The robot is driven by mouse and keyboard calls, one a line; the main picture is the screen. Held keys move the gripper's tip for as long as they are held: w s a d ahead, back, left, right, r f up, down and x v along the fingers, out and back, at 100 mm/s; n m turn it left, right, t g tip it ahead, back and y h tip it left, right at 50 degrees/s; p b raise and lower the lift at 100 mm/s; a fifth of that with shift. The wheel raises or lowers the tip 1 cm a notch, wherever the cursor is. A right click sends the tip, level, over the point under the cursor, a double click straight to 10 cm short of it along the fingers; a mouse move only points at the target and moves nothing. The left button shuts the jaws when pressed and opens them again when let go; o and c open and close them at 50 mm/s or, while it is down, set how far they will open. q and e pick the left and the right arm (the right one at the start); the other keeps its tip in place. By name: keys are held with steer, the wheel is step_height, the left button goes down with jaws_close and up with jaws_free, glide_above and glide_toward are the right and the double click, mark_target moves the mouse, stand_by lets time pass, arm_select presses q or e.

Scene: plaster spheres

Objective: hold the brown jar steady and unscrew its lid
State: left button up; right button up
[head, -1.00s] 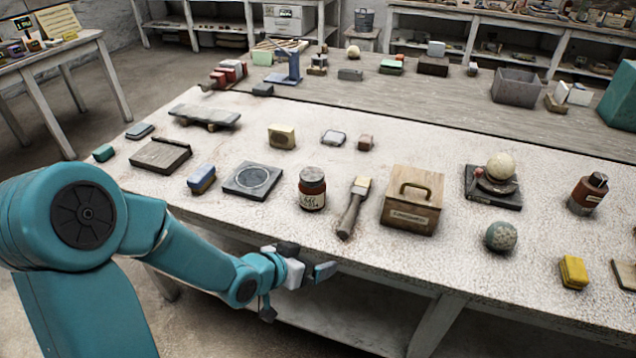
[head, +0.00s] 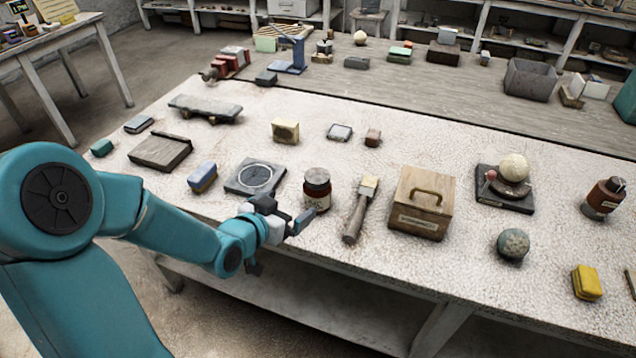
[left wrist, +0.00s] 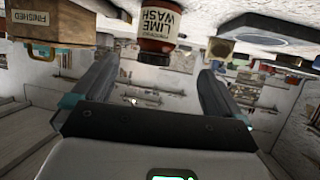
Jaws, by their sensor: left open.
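My left gripper (head: 290,236) is open and empty at the table's front edge, just in front and to the left of the jar. Its fingers (left wrist: 156,70) also show in the left wrist view, apart from the jar. My right gripper is not in view.
A brush (head: 360,212) lies close to the right of the jar, and a wooden box (head: 420,205) stands beyond it. A dark square plate (head: 255,177) and a blue-topped block (head: 202,177) lie to the left. The tabletop behind the jar is partly clear.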

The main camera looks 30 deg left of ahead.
mark_target(310, 193)
arm_select(q)
steer(key=x, duration=0.8)
steer(key=shift+w+d, duration=0.1)
steer(key=shift+w, duration=0.05)
steer(key=shift+w+f+p, duration=0.15)
steer(key=shift+w+p, duration=0.15)
steer(key=shift+w, duration=0.05)
steer(key=p+x, duration=0.1)
steer(key=x, duration=0.3)
steer(key=shift+w+d+f, duration=0.15)
steer(key=shift+w+f, duration=0.15)
steer(key=shift+s+r, duration=0.1)
steer(key=shift+s, duration=0.05)
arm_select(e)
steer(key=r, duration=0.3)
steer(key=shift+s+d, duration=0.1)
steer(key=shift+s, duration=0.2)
arm_select(q)
steer(key=c, duration=1.2)
steer(key=shift+c, duration=1.1)
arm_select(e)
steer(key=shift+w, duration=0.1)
arm_select(q)
steer(key=shift+r, duration=0.15)
